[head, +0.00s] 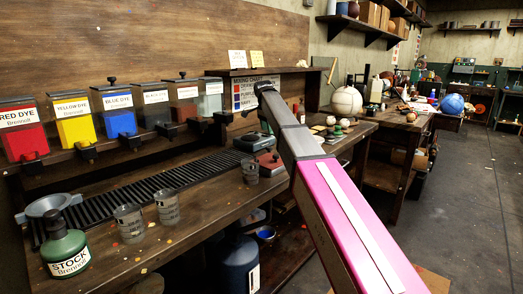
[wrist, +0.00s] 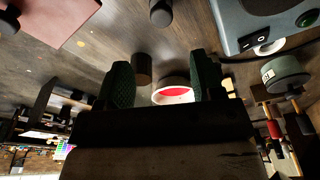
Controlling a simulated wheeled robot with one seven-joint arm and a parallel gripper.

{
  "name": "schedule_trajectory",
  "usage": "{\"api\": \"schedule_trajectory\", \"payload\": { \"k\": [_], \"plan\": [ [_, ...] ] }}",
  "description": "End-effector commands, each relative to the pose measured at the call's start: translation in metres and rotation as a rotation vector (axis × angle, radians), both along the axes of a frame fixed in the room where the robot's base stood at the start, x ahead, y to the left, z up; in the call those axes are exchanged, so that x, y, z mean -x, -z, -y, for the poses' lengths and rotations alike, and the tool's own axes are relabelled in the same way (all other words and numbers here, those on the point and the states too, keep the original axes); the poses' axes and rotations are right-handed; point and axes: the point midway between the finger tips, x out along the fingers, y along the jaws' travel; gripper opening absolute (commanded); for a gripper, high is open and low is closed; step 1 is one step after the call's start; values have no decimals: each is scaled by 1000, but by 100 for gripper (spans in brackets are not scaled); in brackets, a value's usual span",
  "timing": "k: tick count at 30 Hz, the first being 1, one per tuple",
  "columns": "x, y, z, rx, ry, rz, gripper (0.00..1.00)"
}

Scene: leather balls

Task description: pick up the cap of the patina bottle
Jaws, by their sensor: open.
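My gripper (wrist: 164,78) is open in the wrist view, with its two dark green fingers apart and nothing held between them. Beyond and between the fingers stand a short dark brown cylinder (wrist: 142,68) and a round white-rimmed piece with a red middle (wrist: 173,94). A darker small cylinder (wrist: 160,12) stands farther up in that view. I read no patina label, so I cannot tell which piece is the patina bottle or its cap. In the head view my arm crosses the middle, and my gripper cannot be made out.
A blue-grey box with a switch (wrist: 255,25) and a grey-green container (wrist: 284,75) are at right in the wrist view.

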Motion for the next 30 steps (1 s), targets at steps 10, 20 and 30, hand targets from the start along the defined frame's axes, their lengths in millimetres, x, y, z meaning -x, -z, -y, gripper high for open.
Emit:
{"api": "schedule_trajectory", "payload": {
  "k": [10, 20, 30],
  "plan": [
    [-2, 39, 5, 0, 0, -2, 61],
    [-3, 65, 5, 0, 0, -1, 61],
    [-5, 107, 3, 0, 0, 0, 61]
  ]
}}
